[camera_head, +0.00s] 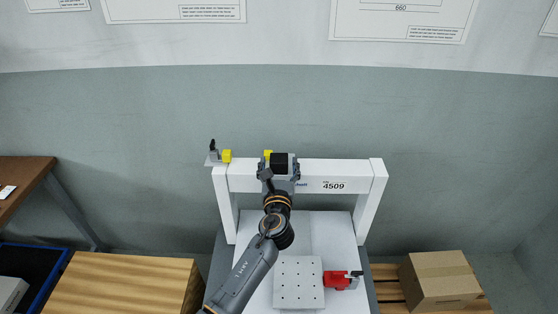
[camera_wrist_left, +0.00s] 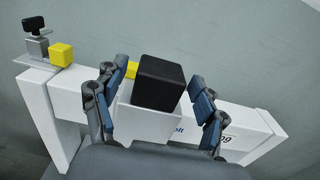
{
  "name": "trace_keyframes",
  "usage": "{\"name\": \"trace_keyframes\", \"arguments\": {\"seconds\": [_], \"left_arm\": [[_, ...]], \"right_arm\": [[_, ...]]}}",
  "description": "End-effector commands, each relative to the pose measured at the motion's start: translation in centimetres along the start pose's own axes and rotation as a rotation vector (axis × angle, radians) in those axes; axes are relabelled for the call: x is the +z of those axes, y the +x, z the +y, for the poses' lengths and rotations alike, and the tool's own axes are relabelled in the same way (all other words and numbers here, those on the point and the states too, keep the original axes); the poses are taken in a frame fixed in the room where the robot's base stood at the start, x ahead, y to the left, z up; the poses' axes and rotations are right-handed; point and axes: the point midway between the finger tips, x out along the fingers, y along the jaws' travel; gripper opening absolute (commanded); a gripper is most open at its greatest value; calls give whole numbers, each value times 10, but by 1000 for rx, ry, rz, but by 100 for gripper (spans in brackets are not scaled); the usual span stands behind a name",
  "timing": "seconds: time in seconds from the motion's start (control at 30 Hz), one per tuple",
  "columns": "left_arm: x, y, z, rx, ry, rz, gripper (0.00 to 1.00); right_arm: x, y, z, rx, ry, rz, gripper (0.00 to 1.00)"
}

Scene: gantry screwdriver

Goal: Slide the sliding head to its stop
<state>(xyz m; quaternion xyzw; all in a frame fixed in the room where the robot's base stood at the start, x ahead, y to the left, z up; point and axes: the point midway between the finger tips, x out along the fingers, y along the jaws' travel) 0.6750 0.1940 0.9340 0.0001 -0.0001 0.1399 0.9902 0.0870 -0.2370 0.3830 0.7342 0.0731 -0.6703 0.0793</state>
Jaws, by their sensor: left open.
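The sliding head, a white carriage with a black block (camera_head: 279,160) on top, sits on the white gantry beam left of its middle. It also shows in the left wrist view (camera_wrist_left: 158,82). A yellow bumper (camera_head: 267,154) is on its left side, partly hidden. The stop, a yellow block (camera_head: 227,156) on a grey bracket with a black knob, is at the beam's left end (camera_wrist_left: 60,55), with a clear gap to the head. My left gripper (camera_head: 279,173) is open, one finger on each side of the head; in the left wrist view (camera_wrist_left: 157,108) gaps show beside the black block.
The white gantry beam (camera_head: 350,173) is marked 4509 and stands on two posts over a white bed. A perforated plate (camera_head: 298,278) and a red clamp (camera_head: 338,281) lie below. A cardboard box (camera_head: 440,282) is at right, a wooden crate (camera_head: 125,285) at left.

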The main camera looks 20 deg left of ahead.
Motion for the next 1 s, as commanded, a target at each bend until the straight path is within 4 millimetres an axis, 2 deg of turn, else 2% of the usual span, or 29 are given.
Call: {"name": "trace_keyframes", "arguments": {"seconds": [0.07,0.2,0.5,0.83,0.87,1.0], "left_arm": [[0,9,0,0,1,-1,72],[0,17,0,-1,0,0,72],[0,18,0,-1,0,1,72],[0,18,0,-1,0,1,4],[0,18,0,-1,0,1,0],[0,18,3,0,1,1,0]], "right_arm": [[-8,1,1,1,0,13,60],[-9,1,1,1,0,15,60],[0,1,0,0,0,1,60],[3,1,-3,-3,1,-4,60],[3,1,-3,-4,1,-4,60],[2,-1,-5,-6,2,-3,60]]}}
